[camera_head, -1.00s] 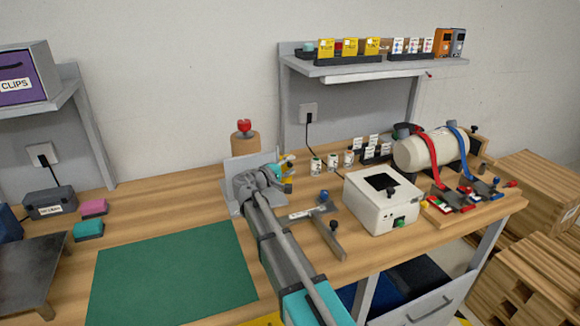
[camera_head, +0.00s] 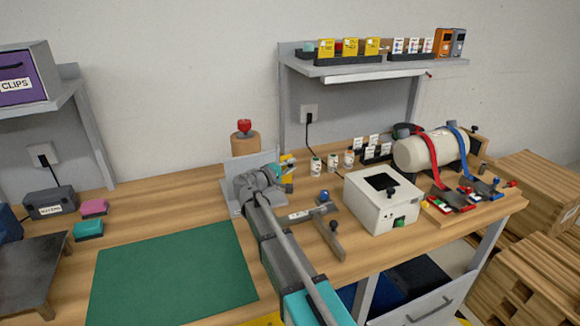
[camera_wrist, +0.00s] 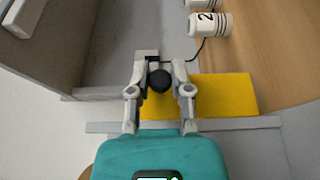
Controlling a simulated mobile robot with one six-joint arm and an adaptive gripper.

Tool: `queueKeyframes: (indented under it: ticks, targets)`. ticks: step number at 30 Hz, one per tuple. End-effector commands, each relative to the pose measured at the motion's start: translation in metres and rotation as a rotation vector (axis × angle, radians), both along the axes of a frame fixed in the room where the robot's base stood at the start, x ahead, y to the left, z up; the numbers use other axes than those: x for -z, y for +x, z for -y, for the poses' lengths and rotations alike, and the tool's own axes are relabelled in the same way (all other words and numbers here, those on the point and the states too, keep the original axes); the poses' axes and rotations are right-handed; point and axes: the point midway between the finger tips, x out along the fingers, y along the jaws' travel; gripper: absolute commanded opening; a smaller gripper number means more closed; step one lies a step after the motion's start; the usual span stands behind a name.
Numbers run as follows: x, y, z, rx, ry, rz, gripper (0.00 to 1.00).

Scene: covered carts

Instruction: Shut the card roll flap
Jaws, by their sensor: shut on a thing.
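My gripper (camera_wrist: 159,88) is shut on a round black knob (camera_wrist: 160,81), with one finger on each side of it. In the wrist view a yellow piece (camera_wrist: 223,96) lies behind the right finger. Grey panels surround the knob; I cannot tell for sure which one is the card roll flap. In the head view my gripper (camera_head: 283,172) is beside an upright grey plate (camera_head: 235,189) at the back of the bench. The knob is hidden there, and a bit of yellow shows behind the gripper.
A white box (camera_head: 378,215) stands right of my arm, with a T-shaped grey fixture (camera_head: 328,233) between them. Small labelled bottles (camera_head: 332,162) stand behind. A wooden cylinder (camera_head: 245,145) with a red knob is behind the plate. The green mat (camera_head: 172,275) is clear.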

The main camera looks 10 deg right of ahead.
Motion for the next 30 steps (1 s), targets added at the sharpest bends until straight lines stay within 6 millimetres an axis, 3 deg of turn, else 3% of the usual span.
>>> queueKeyframes:
  ticks: [11,30]
  targets:
    - [0.0,0.003,0.003,-0.164,0.001,0.0,0.0]
    - [0.0,0.021,0.003,-0.645,0.001,0.0,0.0]
